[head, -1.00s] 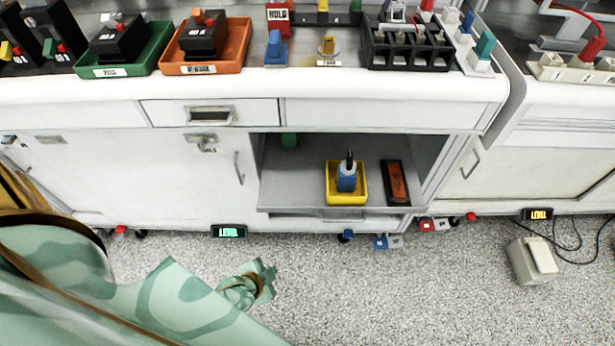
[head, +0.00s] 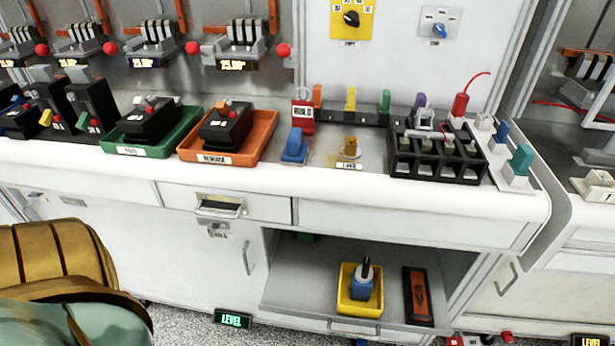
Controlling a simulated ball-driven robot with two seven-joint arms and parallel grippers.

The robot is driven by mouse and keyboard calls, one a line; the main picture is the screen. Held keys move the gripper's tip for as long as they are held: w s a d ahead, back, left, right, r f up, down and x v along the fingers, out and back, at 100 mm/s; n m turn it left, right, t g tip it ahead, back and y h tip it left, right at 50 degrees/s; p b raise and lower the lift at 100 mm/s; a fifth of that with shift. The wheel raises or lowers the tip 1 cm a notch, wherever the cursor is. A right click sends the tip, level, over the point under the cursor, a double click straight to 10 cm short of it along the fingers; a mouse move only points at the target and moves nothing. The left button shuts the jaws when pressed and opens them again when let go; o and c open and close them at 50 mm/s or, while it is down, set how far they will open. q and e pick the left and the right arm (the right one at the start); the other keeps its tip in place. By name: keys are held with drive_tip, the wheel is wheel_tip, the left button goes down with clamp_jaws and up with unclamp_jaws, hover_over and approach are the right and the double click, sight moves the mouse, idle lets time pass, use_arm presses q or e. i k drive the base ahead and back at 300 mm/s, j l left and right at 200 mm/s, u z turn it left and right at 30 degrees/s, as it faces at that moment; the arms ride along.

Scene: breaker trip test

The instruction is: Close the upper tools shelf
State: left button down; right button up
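A grey shelf (head: 290,288) sits in the open bay of the white bench cabinet, below the worktop. Its front edge reaches out past the cabinet face, and a pale pull (head: 355,328) shows low at its front. On it stand a yellow tray (head: 345,303) holding a blue, black-topped tool (head: 363,282), and a dark case with an orange face (head: 418,293) to the right. I cannot tell from the view whether this is the upper of several shelves. Neither of my grippers is in view; only gold and green parts of my body show at lower left.
The worktop above holds a green tray (head: 185,140), an orange tray (head: 262,140), a blue switch (head: 294,147) and a black terminal block (head: 440,160). A closed drawer (head: 270,207) lies under its edge. A lit LEVEL sign (head: 233,320) is near the floor. Speckled floor shows at lower left.

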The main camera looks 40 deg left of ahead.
sight(302, 279)
drive_tip(key=k+l+u, duration=0.2)
drive_tip(key=l+u, duration=0.2)
drive_tip(key=k+l+u, duration=0.55)
drive_tip(key=l+u, duration=0.2)
